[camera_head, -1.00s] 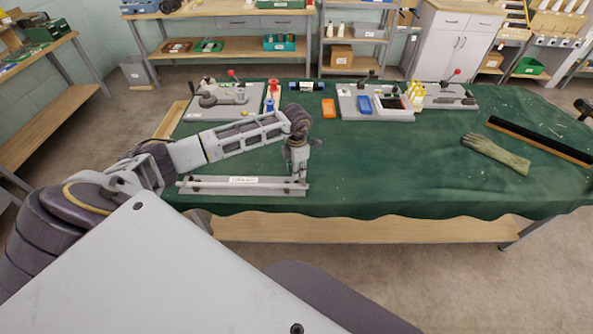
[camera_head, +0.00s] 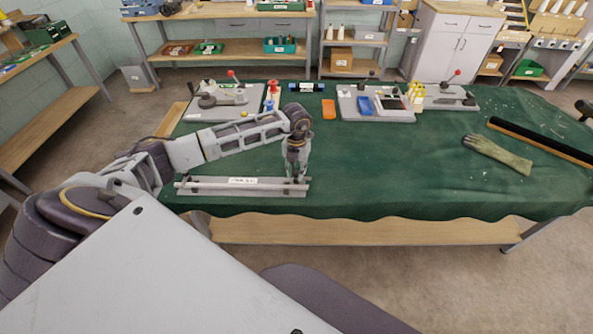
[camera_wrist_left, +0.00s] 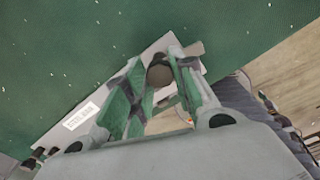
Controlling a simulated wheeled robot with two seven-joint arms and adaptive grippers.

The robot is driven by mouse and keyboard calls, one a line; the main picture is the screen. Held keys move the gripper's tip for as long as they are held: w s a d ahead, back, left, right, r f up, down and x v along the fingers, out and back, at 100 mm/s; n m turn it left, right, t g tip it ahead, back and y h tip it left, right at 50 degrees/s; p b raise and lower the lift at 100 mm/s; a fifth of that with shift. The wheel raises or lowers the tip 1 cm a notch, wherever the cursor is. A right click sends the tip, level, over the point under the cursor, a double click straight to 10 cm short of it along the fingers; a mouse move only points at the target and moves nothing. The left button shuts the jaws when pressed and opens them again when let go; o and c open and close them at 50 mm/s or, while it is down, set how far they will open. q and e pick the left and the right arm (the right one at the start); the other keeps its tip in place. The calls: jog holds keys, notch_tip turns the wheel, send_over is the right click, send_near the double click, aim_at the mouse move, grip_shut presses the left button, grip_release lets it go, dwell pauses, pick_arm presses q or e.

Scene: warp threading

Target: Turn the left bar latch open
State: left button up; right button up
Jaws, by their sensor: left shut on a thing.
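A long grey bar fixture (camera_head: 225,187) with a white label lies along the front left edge of the green-covered table. My left gripper (camera_head: 297,176) points down at the fixture's right end. In the left wrist view its two fingers (camera_wrist_left: 160,92) are on either side of a round dark-grey latch part (camera_wrist_left: 160,75), and it is shut on this part. The fingers hide much of the latch, so its exact angle cannot be told. The fixture's other end, with small black parts (camera_wrist_left: 38,152), shows at the lower left of the wrist view. My right gripper is not in view.
Grey fixture boards (camera_head: 222,104) with red-knobbed levers stand along the back of the table. A glove (camera_head: 497,153) and a long dark bar (camera_head: 540,141) lie at right. The table's middle is clear.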

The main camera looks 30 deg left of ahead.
aim_at(296, 172)
pick_arm(q)
jog(key=shift+n, duration=0.9)
jog(key=o, duration=1.1)
jog(key=shift+c, duration=0.2)
jog(key=shift+r, duration=0.15)
notch_tip(296, 172, up, 12)
